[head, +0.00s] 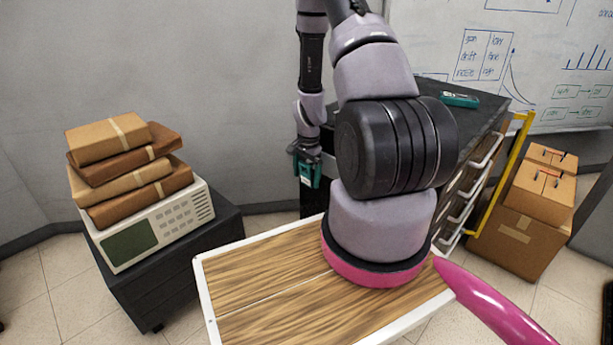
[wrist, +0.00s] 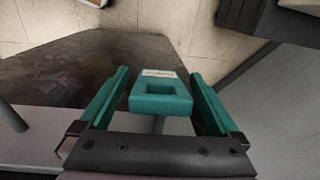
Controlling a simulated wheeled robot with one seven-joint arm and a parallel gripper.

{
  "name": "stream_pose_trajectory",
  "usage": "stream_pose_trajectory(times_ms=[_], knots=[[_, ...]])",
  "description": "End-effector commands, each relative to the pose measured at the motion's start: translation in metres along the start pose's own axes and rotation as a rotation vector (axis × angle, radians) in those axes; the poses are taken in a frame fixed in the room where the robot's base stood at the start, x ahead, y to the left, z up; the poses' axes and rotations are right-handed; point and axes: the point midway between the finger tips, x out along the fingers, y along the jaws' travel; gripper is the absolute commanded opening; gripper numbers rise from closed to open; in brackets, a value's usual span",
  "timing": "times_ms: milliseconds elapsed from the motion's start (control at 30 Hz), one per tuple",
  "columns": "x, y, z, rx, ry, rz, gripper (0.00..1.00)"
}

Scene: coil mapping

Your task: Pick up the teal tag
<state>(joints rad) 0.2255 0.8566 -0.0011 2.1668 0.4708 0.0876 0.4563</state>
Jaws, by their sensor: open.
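The teal tag (wrist: 160,98) is a small block with a square recess and a pale label strip along its far edge. In the wrist view it lies between the two teal fingers of my gripper (wrist: 159,76), with a visible gap on each side. The fingers are open, and I cannot tell how far above or below the tag they are. In the head view my gripper (head: 306,172) hangs beyond the wooden tabletop, left of the dark cabinet. The tag cannot be told apart from the teal fingers there.
Another teal item (head: 460,99) lies on the dark cabinet (head: 437,84) at the right. A wooden table (head: 262,275) with a white rim stands in front. Parcels (head: 130,170) are stacked on a pale instrument (head: 150,232) at left. Cardboard boxes (head: 520,232) stand right, beside a yellow rail (head: 497,188).

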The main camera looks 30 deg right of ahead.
Motion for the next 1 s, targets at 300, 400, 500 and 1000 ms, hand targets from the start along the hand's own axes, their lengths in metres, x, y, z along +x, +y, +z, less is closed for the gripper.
stream_pose_trajectory(times_ms=[300,400,500,1000], knots=[[0.000,0.000,0.000,0.000,0.000,0.000,0.40],[0.000,0.000,0.000,0.000,0.000,0.000,0.10],[-0.001,0.000,0.000,0.000,0.000,0.000,0.01],[-0.007,-0.002,0.039,-0.005,-0.002,0.002,0.01]])
